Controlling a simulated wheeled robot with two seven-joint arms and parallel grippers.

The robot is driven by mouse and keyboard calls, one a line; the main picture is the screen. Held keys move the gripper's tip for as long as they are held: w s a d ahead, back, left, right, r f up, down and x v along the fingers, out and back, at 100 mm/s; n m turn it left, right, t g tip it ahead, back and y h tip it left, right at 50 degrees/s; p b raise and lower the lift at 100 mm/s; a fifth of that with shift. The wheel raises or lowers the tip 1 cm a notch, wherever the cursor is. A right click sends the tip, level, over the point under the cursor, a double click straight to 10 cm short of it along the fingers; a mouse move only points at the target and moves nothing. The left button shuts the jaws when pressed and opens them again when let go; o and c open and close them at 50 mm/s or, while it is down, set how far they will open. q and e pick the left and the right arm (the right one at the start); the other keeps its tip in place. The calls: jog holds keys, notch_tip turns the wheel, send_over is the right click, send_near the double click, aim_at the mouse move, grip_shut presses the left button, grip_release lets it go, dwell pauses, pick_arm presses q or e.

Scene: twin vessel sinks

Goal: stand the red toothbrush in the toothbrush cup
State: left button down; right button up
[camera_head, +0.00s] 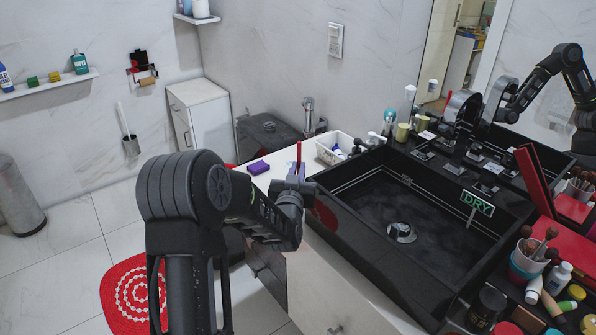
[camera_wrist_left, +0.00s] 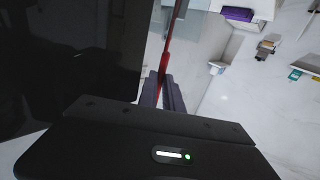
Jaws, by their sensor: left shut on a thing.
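My right gripper is not in view.
A white basket (camera_head: 322,150) and a purple box (camera_head: 258,168) lie near my left gripper. A cup of makeup brushes (camera_head: 526,264) and bottles crowd the right. A mirror stands behind.

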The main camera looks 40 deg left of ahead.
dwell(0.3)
pick_arm(q)
jog(key=c, duration=1.5)
grip_release()
jog(key=shift+o, duration=0.3)
jog(key=shift+d, duration=0.2)
jog(key=shift+f, duration=0.1)
jog(key=b+v, duration=0.1)
jog(key=v, duration=0.6)
jog(key=shift+s, duration=0.4)
jog(key=shift+a, duration=0.2)
